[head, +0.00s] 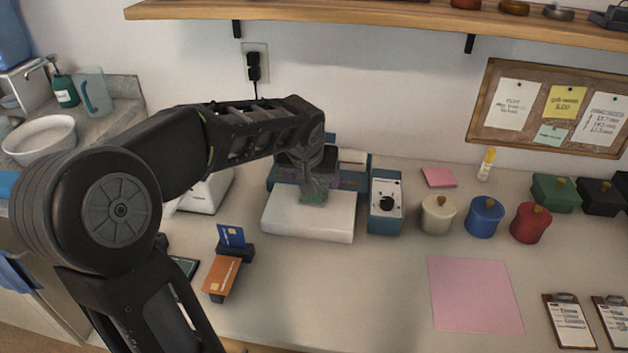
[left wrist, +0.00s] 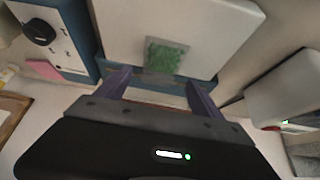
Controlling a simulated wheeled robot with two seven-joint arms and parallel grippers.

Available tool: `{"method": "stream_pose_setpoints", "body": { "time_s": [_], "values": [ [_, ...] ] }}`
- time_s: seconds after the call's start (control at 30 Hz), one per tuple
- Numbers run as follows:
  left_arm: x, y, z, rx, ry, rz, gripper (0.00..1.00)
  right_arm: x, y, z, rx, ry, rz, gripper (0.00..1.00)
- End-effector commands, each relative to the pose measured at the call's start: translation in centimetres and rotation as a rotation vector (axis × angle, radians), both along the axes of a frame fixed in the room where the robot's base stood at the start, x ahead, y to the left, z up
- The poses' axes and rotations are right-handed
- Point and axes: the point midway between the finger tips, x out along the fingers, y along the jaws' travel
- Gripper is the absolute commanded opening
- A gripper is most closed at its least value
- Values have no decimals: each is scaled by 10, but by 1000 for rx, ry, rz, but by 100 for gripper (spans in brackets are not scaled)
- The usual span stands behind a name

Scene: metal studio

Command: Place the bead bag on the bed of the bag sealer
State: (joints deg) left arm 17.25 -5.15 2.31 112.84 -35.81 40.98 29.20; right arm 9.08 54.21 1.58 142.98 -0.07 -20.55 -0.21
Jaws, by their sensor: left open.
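The bead bag (head: 313,198), a small clear bag of green beads, lies on the white bed (head: 290,222) of the bag sealer, near the bed's back edge. It also shows in the left wrist view (left wrist: 165,56), flat on the white bed (left wrist: 225,25). The sealer's blue body with a dial (head: 386,200) stands to the right of the bed. My left gripper (head: 314,182) is just above and behind the bag. In the left wrist view its two fingers (left wrist: 158,88) are apart, with the bag beyond their tips and nothing clearly between them. My right gripper is not in view.
A card holder (head: 236,252) with blue and orange cards stands front left of the sealer. White, blue and red lidded jars (head: 486,217) stand to the right. A pink sheet (head: 474,295) lies at front right. The counter directly in front of the bed is clear.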

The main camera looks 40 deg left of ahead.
Motion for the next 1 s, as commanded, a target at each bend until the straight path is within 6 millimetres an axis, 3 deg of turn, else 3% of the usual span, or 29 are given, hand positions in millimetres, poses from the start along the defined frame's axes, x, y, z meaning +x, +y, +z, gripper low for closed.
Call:
{"method": "stream_pose_setpoints", "body": {
  "time_s": [0.2, 0.43, 1.0],
  "values": [
    [-20, -11, 43, 1, -6, -1, 77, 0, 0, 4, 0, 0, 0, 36],
    [-37, -20, 76, 2, -4, -1, 77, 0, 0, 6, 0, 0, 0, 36],
    [-42, -23, 83, 0, 0, -1, 77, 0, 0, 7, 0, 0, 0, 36]
  ]
}}
